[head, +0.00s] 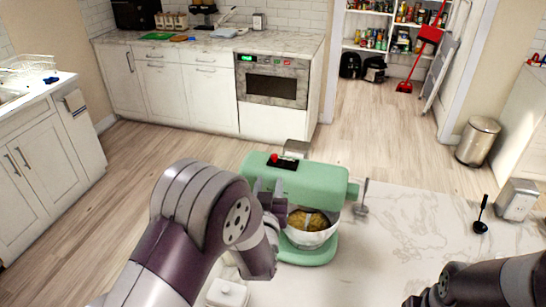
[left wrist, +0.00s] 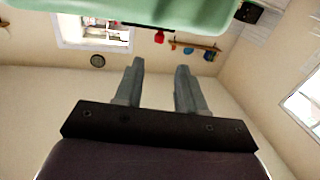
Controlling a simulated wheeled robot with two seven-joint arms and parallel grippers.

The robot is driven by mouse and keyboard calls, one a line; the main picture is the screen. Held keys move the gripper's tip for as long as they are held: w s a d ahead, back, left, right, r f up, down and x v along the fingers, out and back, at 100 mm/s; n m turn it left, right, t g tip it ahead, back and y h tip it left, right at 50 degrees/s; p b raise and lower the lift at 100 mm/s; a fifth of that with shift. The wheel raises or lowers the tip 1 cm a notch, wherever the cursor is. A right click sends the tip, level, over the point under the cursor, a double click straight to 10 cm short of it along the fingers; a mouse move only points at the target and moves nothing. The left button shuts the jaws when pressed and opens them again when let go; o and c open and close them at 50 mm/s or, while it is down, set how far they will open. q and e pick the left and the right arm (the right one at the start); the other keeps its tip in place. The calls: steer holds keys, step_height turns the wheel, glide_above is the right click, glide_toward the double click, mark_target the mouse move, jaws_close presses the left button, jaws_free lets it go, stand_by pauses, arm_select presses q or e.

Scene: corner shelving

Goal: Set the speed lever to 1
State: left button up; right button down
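A mint-green stand mixer (head: 318,181) stands on the marble counter, with a bowl (head: 311,238) of yellow-brown contents under its head. A small red-tipped lever (head: 275,157) sits on a black panel on the mixer's top; a red knob (left wrist: 158,37) shows below the green mixer body (left wrist: 180,12) in the left wrist view. My left gripper (head: 268,187) is beside the mixer head, just below the panel. Its two fingers (left wrist: 158,82) are apart with nothing between them. Contact with the mixer cannot be told. My right arm is at the lower right; its fingers are not clearly shown.
A white lidded container (head: 227,294) is on the counter near my left arm. A black ladle (head: 481,220) and a metal box (head: 516,200) are at the right. The counter right of the mixer is mostly clear.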

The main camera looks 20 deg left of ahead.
mark_target(274, 158)
arm_select(q)
steer(key=w+p, duration=0.1)
steer(key=w, duration=0.2)
steer(key=w+a+p, duration=0.1)
steer(key=w, duration=0.3)
steer(key=w+p, duration=0.1)
steer(key=w, duration=0.2)
steer(key=shift+w+a, duration=0.25)
steer(key=shift+a, duration=0.05)
steer(key=shift+w+a, duration=0.1)
steer(key=shift+w, duration=0.7)
steer(key=shift+c, duration=0.3)
